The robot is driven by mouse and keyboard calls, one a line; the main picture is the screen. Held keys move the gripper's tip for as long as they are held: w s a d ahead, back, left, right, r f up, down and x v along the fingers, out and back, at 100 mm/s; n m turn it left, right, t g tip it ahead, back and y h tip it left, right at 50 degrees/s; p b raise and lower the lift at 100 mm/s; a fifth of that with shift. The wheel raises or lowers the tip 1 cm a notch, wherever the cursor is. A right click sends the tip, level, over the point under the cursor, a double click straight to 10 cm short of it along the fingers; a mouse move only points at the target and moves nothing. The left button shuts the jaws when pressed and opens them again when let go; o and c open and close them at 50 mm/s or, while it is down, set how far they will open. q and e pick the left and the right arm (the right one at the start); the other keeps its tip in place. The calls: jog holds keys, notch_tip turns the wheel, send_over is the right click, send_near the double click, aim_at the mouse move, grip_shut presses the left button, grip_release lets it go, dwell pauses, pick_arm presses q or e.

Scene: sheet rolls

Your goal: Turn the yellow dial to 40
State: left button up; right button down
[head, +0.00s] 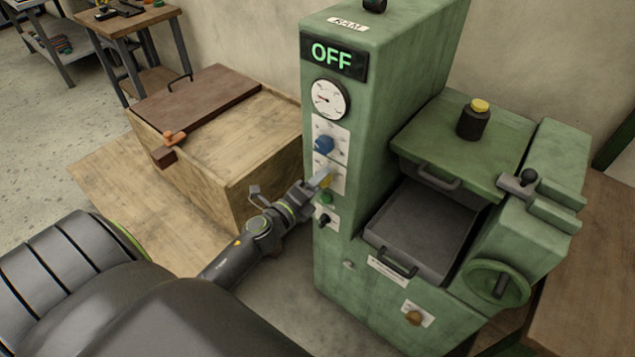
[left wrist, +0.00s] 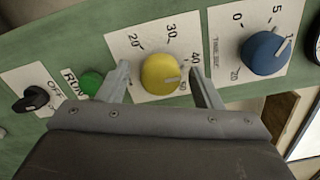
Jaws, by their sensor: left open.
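The yellow dial (left wrist: 160,73) is on a white scale plate on the green machine. Its numbers 20, 30 and 40 are readable, with another below 40 partly obscured. The dial's pale mark faces right, seemingly near or a little below 40; I cannot tell exactly. My left gripper (left wrist: 161,70) is open, with one finger on each side of the dial. Gaps show between the fingers and the dial. In the head view my left gripper (head: 318,184) is at the machine's front panel and largely hides the yellow dial (head: 327,181). My right gripper is not in view.
A blue dial (left wrist: 265,53) sits right of the yellow one in the wrist view. A green RUN button (left wrist: 92,82) and a black knob (left wrist: 37,99) are at left. The display (head: 332,55) reads OFF. A wooden crate (head: 220,145) stands left of the machine.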

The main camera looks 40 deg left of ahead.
pick_arm(q)
jog(key=shift+s, duration=0.15)
jog(key=s+a+b, duration=0.1)
jog(key=s+b, duration=1.1)
jog(key=s, duration=0.5)
jog(key=shift+a, duration=0.15)
